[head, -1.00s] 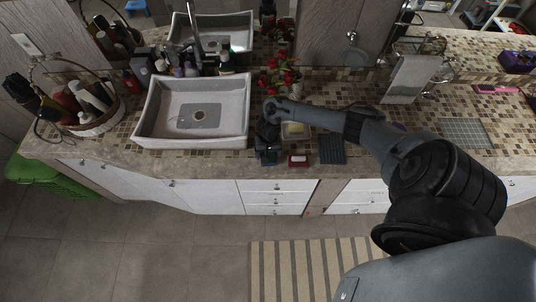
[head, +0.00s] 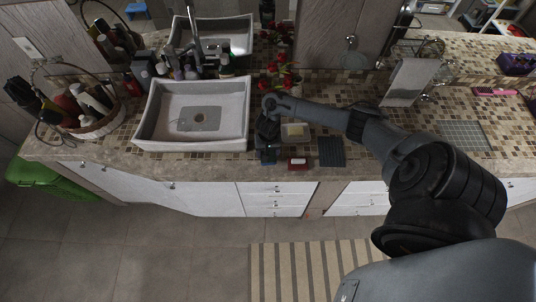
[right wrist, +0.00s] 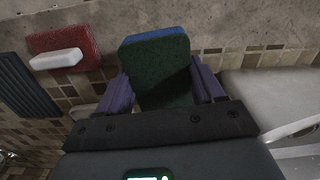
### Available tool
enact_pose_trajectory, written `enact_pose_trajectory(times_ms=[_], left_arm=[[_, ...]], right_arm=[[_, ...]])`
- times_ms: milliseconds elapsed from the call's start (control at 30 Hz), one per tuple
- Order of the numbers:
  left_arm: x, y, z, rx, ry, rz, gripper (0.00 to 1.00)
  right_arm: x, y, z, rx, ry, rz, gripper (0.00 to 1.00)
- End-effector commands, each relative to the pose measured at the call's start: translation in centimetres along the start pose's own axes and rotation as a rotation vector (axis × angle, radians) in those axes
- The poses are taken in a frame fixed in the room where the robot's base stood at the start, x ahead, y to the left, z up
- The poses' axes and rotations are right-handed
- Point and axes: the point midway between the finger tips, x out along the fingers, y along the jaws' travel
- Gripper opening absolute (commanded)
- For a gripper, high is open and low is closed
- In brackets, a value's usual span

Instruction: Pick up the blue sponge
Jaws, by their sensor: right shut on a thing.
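The blue sponge (right wrist: 157,70) shows in the right wrist view with a blue edge and a dark green broad face. My right gripper (right wrist: 163,84) is shut on it, with a purple finger on each side. In the head view the right gripper (head: 268,134) is over the counter just right of the sink, and the sponge (head: 269,154) shows as a small dark blue shape below it near the counter's front. The gripper hides part of it. I cannot tell how far it is above the counter. My left gripper is not in view.
A red sponge with a white bar (head: 298,162), a dark ribbed mat (head: 331,152) and a dish with a yellowish bar (head: 295,131) lie to the right. The sink (head: 152,115) is left. Red flowers (head: 284,82) stand behind.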

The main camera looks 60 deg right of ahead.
Motion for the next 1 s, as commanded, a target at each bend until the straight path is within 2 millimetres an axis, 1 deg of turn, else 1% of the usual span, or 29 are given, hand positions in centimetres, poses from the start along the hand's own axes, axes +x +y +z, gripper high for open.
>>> enact_pose_trajectory(times_ms=[33, 200, 400, 500, 700, 1000], left_arm=[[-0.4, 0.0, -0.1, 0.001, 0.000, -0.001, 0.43], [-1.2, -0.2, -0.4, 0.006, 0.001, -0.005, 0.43], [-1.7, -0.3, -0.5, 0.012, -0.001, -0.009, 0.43], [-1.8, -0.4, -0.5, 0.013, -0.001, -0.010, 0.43], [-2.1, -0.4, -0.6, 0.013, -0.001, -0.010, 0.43], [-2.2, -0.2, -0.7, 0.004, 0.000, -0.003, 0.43]], right_arm=[[-1.1, 0.4, 0.1, -0.002, 0.002, 0.002, 0.40], [-3.0, 3.7, 1.7, -0.004, 0.002, 0.006, 0.40], [-5.1, 6.8, 3.4, -0.004, 0.001, 0.006, 0.40], [-5.8, 7.9, 4.0, -0.002, 0.001, 0.005, 0.40], [-6.9, 9.5, 4.8, 0.000, 0.001, 0.004, 0.40], [-7.5, 10.3, 5.3, -0.001, 0.001, 0.000, 0.40]])
